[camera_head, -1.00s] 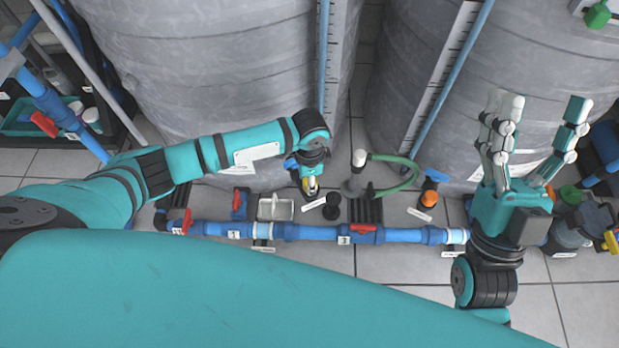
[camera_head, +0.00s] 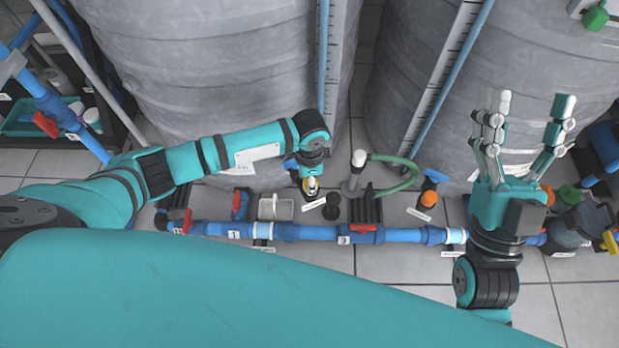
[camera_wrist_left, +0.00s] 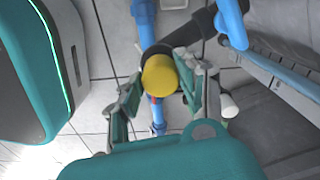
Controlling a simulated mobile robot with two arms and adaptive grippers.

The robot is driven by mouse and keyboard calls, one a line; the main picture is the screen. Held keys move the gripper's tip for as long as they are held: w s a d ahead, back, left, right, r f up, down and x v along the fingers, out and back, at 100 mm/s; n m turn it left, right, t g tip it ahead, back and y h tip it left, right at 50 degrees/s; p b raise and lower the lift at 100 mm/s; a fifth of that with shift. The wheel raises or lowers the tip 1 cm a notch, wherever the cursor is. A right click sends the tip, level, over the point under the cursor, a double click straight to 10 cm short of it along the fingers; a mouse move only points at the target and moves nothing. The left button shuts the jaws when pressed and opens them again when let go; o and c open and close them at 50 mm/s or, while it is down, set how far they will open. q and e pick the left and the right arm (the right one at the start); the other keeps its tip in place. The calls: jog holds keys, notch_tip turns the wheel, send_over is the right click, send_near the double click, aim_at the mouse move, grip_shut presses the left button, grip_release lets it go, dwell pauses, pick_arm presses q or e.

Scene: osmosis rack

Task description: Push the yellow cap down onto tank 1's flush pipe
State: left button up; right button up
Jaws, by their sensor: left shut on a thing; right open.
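The yellow cap (camera_wrist_left: 159,76) is between the two fingers of my left gripper (camera_wrist_left: 157,72) in the left wrist view. Below it are a black pipe fitting (camera_wrist_left: 155,50) and a blue pipe (camera_wrist_left: 144,14). How far the cap sits on the pipe is hidden. In the head view, my left gripper (camera_head: 310,184) is shut on the cap, low in front of the left grey tank (camera_head: 220,70); only a speck of yellow shows there. My right gripper (camera_head: 525,108) is open and empty, fingers up, in front of the right tank (camera_head: 530,50).
A blue pipe line (camera_head: 300,232) with red valve handles runs along the floor. A white upright pipe (camera_head: 356,172) with a green hose (camera_head: 405,172) stands right of my left gripper. A black stub (camera_head: 331,206) and an orange-topped fitting (camera_head: 429,197) are nearby.

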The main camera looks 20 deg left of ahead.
pick_arm(q)
jog(key=shift+p, duration=0.3)
pick_arm(e)
jog(key=shift+w+a+f+g+h, duration=0.15)
jog(key=shift+w+f+g+h, duration=0.35)
jog(key=shift+w+f+g, duration=0.35)
jog(key=shift+w+f, duration=0.1)
jog(key=shift+f, duration=0.05)
dwell(0.4)
pick_arm(q)
jog(key=shift+p, duration=0.3)
pick_arm(e)
jog(key=shift+w+f+g+h, duration=0.15)
jog(key=shift+w+f+g, duration=0.5)
jog(key=shift+f, duration=0.2)
jog(key=shift+w+f+g+h, duration=0.15)
jog(key=shift+w+f+g, duration=0.4)
jog(key=shift+f+g, duration=0.2)
pick_arm(q)
jog(key=shift+f, duration=0.15)
pick_arm(e)
jog(key=shift+s, duration=0.1)
